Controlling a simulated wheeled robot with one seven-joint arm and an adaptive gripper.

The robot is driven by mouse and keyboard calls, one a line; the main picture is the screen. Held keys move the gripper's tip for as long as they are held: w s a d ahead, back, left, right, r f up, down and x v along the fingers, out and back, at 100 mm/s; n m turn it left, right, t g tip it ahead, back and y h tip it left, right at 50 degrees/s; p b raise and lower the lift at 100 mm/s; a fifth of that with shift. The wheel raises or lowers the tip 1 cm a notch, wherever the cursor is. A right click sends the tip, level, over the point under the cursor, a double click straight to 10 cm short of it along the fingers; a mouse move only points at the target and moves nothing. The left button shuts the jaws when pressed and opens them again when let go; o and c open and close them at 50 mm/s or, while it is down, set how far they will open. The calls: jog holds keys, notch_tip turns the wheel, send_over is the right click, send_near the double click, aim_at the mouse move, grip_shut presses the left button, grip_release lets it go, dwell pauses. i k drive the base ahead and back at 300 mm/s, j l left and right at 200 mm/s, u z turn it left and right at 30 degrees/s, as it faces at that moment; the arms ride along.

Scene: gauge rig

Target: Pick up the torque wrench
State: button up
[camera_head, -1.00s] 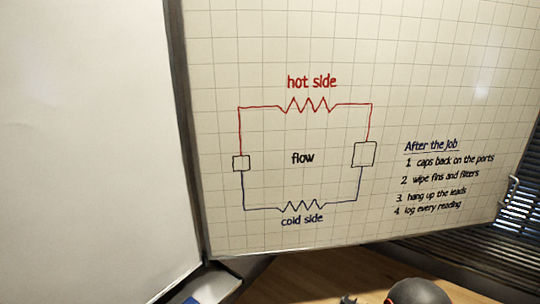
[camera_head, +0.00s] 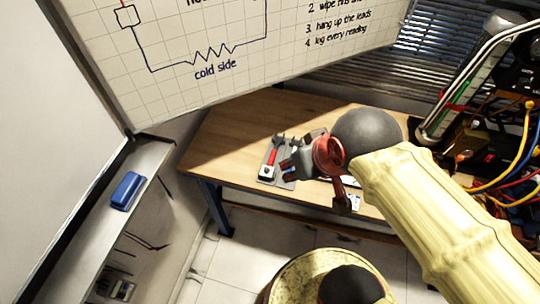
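My arm, in a pale yellow cover, reaches in from the lower right. Its gripper (camera_head: 291,166) is small and dark, over or beside a grey tool holder (camera_head: 284,183) on the wooden bench. Whether its fingers are open or shut is too small to tell. A red-handled tool (camera_head: 271,157) lies in the holder, just left of the gripper. I cannot tell whether this is the torque wrench, and no other wrench can be made out. My wrist and arm hide the bench to the right of the holder.
The wooden bench (camera_head: 235,130) is bare left of the holder. A whiteboard (camera_head: 170,80) stands behind it. A ledge at left holds a blue eraser (camera_head: 126,190). At right is a rig with coloured hoses (camera_head: 512,160). Window blinds (camera_head: 440,32) are at the back.

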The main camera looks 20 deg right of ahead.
aim_at(278, 140)
jog(key=z, duration=1.4)
jog(key=u, duration=1.3)
jog(key=i+z, duration=0.45)
